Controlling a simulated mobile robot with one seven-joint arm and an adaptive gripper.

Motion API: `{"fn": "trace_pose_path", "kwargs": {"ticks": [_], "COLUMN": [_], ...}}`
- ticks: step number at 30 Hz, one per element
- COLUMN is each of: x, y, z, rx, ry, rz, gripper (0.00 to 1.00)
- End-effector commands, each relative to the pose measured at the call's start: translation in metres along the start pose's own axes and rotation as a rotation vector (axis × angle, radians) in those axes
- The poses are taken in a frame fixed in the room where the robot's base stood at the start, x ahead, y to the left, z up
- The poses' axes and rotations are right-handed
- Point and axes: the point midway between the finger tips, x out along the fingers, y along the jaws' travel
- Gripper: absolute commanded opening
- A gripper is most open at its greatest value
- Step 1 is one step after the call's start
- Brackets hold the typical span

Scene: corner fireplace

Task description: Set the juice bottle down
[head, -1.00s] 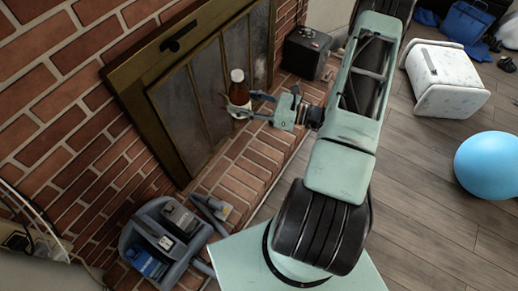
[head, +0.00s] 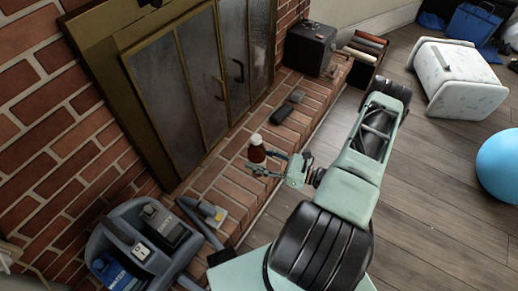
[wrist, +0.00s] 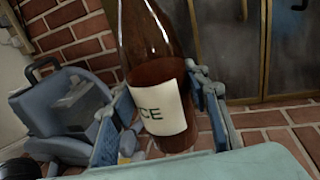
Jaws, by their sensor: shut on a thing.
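The juice bottle is brown with a cream label; in the head view (head: 257,150) it shows near the brick hearth. In the wrist view the bottle (wrist: 150,45) is large, nearly upright with a slight tilt, its label partly reading "CE". My gripper (head: 262,168) is shut on the bottle's lower part, with a finger on each side in the wrist view (wrist: 160,115). The bottle appears over the brick hearth (head: 232,179). I cannot tell whether its base touches the bricks.
Dark objects (head: 287,110) lie farther along the hearth, before a black box (head: 310,47). The fireplace doors (head: 200,80) stand behind. Bare brick lies around the gripper. A blue ball (head: 500,165) is on the floor at right.

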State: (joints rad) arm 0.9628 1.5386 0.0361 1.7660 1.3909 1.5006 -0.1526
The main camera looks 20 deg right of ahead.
Motion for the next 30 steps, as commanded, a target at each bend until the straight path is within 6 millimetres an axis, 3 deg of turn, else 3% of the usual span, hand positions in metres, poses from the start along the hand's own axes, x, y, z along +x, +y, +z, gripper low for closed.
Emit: {"fn": "trace_pose_path", "kwargs": {"ticks": [1, 4, 13, 25, 30], "x": [-0.002, -0.005, -0.003, 0.082, 0.105], "y": [0.002, 0.006, 0.01, -0.006, -0.012], "z": [-0.023, -0.044, -0.071, -0.112, -0.143], "rx": [0.001, 0.0, -0.002, -0.003, -0.003], "ry": [-0.005, -0.007, -0.009, -0.01, -0.008], "rz": [-0.005, -0.011, -0.016, -0.013, -0.016], "gripper": [0.0, 0.0, 0.0, 0.0, 0.0]}}
